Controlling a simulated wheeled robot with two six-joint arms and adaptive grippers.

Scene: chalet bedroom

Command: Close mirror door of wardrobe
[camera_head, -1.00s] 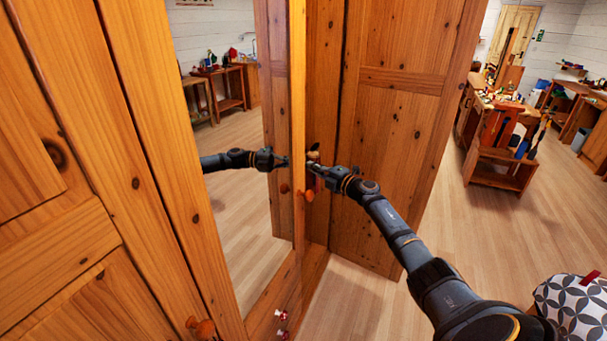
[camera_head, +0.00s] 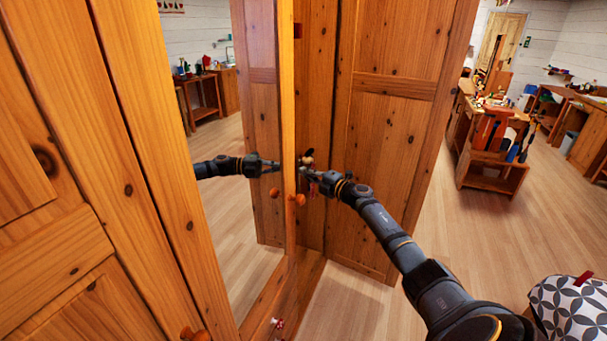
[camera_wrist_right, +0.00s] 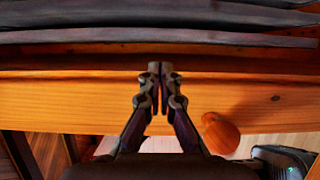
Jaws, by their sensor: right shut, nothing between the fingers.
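The wardrobe's mirror door (camera_head: 215,215) is seen at a steep angle left of centre in the head view. Its wooden edge strip (camera_head: 286,110) carries a round knob (camera_head: 297,199). My right gripper (camera_head: 309,178) is shut and empty, close beside that edge near knob height; its reflection shows in the mirror. In the right wrist view, my shut fingertips (camera_wrist_right: 160,68) lie over an orange wooden board (camera_wrist_right: 70,100), with the knob (camera_wrist_right: 220,133) to their right. I cannot tell whether they touch the wood. My left gripper is not in view.
A panelled wardrobe door (camera_head: 395,130) stands open to the right of my gripper. Dark strips (camera_wrist_right: 150,35) cross the top of the wrist view. A tool-laden workbench (camera_head: 490,150) stands back right. A patterned seat (camera_head: 570,310) is bottom right. Floor between is clear.

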